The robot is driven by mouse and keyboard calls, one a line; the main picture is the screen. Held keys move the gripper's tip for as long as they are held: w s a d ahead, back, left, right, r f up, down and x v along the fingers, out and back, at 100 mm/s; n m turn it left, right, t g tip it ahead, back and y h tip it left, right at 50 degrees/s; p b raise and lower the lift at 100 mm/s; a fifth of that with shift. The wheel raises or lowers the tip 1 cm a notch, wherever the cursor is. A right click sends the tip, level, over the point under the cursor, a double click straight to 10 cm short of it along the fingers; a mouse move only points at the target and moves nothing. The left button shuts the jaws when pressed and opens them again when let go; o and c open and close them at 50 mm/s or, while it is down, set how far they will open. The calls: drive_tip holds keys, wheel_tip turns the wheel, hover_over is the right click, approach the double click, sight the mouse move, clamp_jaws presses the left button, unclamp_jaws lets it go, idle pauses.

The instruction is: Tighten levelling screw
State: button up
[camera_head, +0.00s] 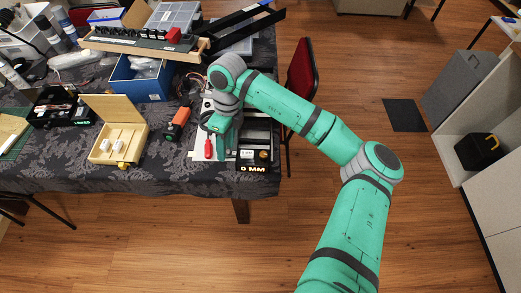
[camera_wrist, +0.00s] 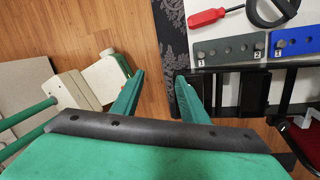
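My gripper (camera_wrist: 159,76) is open in the wrist view, its two green fingers apart with nothing between them. They reach over the table's edge, left of a black frame. A grey plate marked 2 (camera_wrist: 229,48) carries round grey knobs, which look like the levelling screws. Beside it is a blue plate marked 1 (camera_wrist: 291,41) with similar knobs. Both plates lie beyond and to the right of the fingertips, not touched. In the head view my gripper (camera_head: 218,124) is over the table beside a black device showing "0 MM" (camera_head: 253,168); its fingers are hard to make out.
A red-handled screwdriver (camera_wrist: 207,17) lies near the grey plate; its red handle shows in the head view (camera_head: 208,148). A wooden box (camera_head: 112,146), an orange-and-black tool (camera_head: 178,122) and a blue bin (camera_head: 140,84) stand to the left. A red chair (camera_head: 302,70) is behind my arm.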

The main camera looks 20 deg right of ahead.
wheel_tip(320, 180, up, 2)
drive_tip(key=r+m+t+h, duration=0.1)
drive_tip(key=m+h, duration=0.1)
hover_over(263, 154)
wheel_tip(263, 154, down, 11)
drive_tip(key=shift+f, duration=0.1)
clamp_jaws()
